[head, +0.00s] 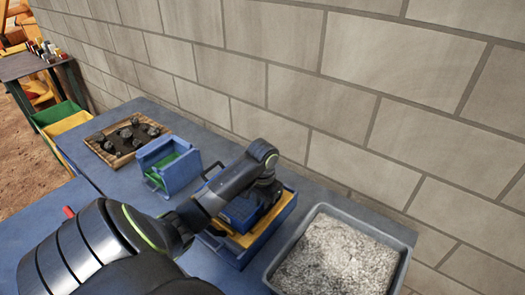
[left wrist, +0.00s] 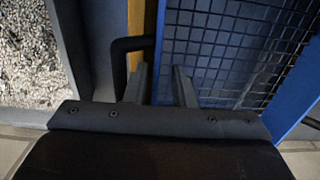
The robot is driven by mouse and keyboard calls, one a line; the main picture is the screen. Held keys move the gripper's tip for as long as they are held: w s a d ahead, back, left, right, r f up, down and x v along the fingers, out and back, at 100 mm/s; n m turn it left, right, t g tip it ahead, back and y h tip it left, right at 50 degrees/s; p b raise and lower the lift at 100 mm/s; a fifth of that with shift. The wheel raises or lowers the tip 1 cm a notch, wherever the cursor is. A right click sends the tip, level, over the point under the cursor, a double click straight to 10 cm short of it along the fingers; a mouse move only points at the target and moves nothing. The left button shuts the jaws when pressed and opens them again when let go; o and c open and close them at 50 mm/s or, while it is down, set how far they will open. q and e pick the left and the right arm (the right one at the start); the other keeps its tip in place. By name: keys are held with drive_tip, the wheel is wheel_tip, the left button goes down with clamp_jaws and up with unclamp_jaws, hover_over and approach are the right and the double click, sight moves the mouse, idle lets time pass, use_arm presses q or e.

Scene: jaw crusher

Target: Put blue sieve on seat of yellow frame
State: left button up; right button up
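The blue sieve (head: 238,211), a blue rim with dark wire mesh, is within the outline of the yellow frame (head: 243,240) in the head view. Whether it rests on the seat cannot be told. In the left wrist view the sieve's mesh (left wrist: 225,50) fills the right, and a strip of the yellow frame (left wrist: 136,20) shows at the top. My left gripper (left wrist: 160,75) points down at the sieve's edge with its fingers apart. The blue rim shows between and beyond them; contact cannot be told. A black handle (left wrist: 122,55) is beside the left finger. My right gripper is not seen.
A grey tray of pale gravel (head: 338,258) stands right of the frame. A blue box with green inside (head: 170,165) and a wooden tray of dark rocks (head: 127,137) stand to the left. A block wall (head: 290,100) runs behind the blue table (head: 95,205).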

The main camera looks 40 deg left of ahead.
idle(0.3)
use_arm(q)
wheel_tip(320, 180, up, 6)
drive_tip(key=shift+w+f, duration=0.15)
wheel_tip(320, 180, up, 7)
drive_tip(key=p, duration=0.6)
drive_tip(key=shift+f+p, duration=0.2)
drive_tip(key=shift+p, duration=0.2)
